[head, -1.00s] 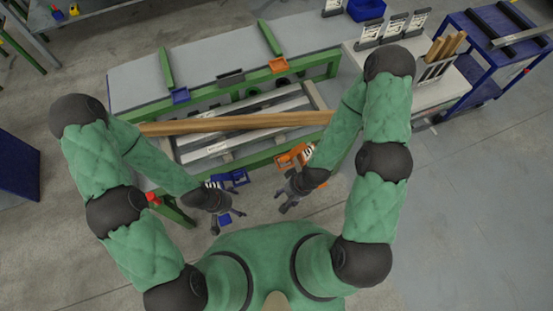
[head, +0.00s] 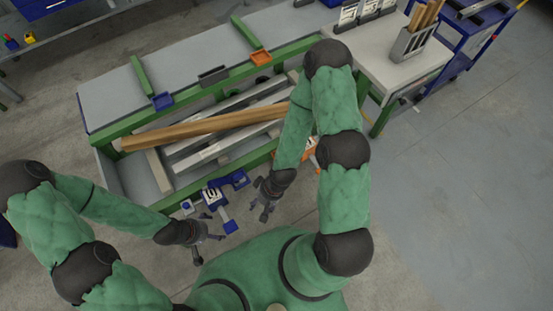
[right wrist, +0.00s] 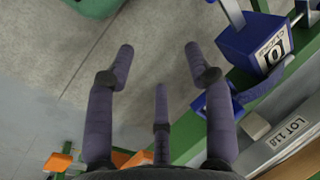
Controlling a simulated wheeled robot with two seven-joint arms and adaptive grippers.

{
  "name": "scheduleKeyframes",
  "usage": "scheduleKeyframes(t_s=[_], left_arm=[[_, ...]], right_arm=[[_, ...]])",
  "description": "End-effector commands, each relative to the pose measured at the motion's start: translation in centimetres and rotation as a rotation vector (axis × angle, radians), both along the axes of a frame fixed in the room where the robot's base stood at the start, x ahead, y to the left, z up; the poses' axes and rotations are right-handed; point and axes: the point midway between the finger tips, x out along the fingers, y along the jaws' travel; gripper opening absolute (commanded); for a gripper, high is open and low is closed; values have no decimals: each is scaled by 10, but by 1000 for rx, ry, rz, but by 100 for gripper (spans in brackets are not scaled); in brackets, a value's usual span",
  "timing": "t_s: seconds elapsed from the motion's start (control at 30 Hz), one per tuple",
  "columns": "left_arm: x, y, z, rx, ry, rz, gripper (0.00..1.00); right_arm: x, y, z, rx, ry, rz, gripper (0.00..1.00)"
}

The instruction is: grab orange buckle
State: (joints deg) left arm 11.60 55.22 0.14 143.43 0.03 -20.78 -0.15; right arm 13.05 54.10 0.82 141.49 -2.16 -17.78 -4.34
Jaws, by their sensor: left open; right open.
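The orange buckle (head: 310,150) hangs at the near side of the green-framed table in the head view, partly hidden behind my right forearm. Orange parts (right wrist: 58,160) show at the lower left of the right wrist view, partly behind the fingers. My right gripper (head: 264,212) is open and empty, just left of and nearer than the orange buckle. In the right wrist view its spread fingers (right wrist: 158,60) have only floor between them. A blue buckle with a white label (head: 214,195) sits between the grippers and also shows in the right wrist view (right wrist: 262,42). My left gripper (head: 210,248) is open and empty below it.
A long wooden beam (head: 200,128) lies across metal bars in the table frame. Small blue (head: 162,101), grey (head: 212,75) and orange (head: 261,57) holders line the table edge. A white side table (head: 400,65) stands at the upper right. Floor at the right is clear.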

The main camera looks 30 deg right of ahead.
Motion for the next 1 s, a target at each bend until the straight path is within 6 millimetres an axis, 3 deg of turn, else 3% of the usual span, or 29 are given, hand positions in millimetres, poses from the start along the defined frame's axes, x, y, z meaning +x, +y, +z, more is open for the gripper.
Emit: scheduleKeyframes(t_s=[0.03,0.1,0.23,0.43,0.7,0.87,1.0], left_arm=[[0,0,-18,0,0,0,86],[0,0,-30,0,0,0,86],[0,0,-37,0,1,0,86],[0,0,-33,0,0,0,86],[0,0,-30,0,0,0,86],[0,0,-30,0,0,0,86],[0,0,-32,0,0,0,86]], right_arm=[[6,-3,-17,2,-15,35,53],[18,-8,-26,5,-51,129,53],[47,-25,-21,-1,-144,403,53],[94,-66,9,-64,-275,868,53],[152,-150,73,-229,-328,1533,53],[164,-177,95,-274,-302,1716,53],[166,-182,93,-281,-293,1754,53]])
